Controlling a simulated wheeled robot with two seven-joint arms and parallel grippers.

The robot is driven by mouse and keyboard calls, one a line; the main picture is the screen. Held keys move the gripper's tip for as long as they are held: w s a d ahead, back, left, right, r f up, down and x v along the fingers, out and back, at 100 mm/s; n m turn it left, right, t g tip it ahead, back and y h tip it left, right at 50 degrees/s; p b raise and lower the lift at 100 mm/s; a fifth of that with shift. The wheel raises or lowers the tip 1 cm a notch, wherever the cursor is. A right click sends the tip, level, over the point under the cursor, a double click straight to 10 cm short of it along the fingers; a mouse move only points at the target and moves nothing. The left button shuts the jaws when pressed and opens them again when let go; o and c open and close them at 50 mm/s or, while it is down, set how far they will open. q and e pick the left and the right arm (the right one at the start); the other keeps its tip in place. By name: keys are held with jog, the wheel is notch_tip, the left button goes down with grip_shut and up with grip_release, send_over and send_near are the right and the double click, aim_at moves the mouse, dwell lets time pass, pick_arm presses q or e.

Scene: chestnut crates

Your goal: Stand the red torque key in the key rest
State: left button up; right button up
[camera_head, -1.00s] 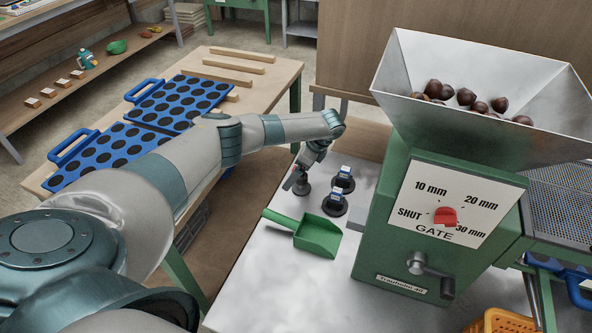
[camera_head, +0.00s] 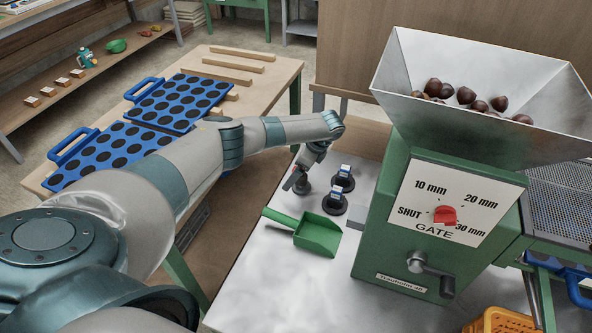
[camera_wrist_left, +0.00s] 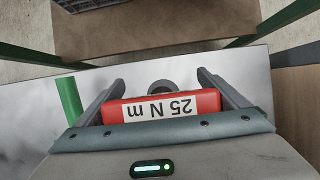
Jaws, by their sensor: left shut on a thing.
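My left gripper (camera_head: 298,180) is over the far left part of the white table in the head view. It is shut on the red torque key (camera_wrist_left: 160,105), whose "25 N m" label reads upside down in the left wrist view. Only a little red shows between the fingers in the head view. A grey round piece, seemingly the key rest (camera_head: 304,188), stands right at the gripper. In the left wrist view its ring (camera_wrist_left: 163,87) shows just beyond the key. Whether the key's lower end is inside it is hidden. My right gripper is not in view.
Two dark round pieces with blue-and-white tops (camera_head: 343,180) stand just right of the gripper. A green scoop (camera_head: 318,236) lies nearer. The green grader (camera_head: 420,225) with its hopper (camera_head: 480,70) rises at the right. The white tabletop (camera_head: 280,290) is clear in front.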

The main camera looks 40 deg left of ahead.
pick_arm(q)
jog(key=shift+f+b, duration=0.5)
jog(key=shift+f, duration=0.55)
jog(key=o, duration=1.4)
jog(key=shift+c, duration=0.2)
jog(key=v, duration=1.7)
jog(key=shift+r, duration=0.3)
jog(key=shift+d+f, duration=0.1)
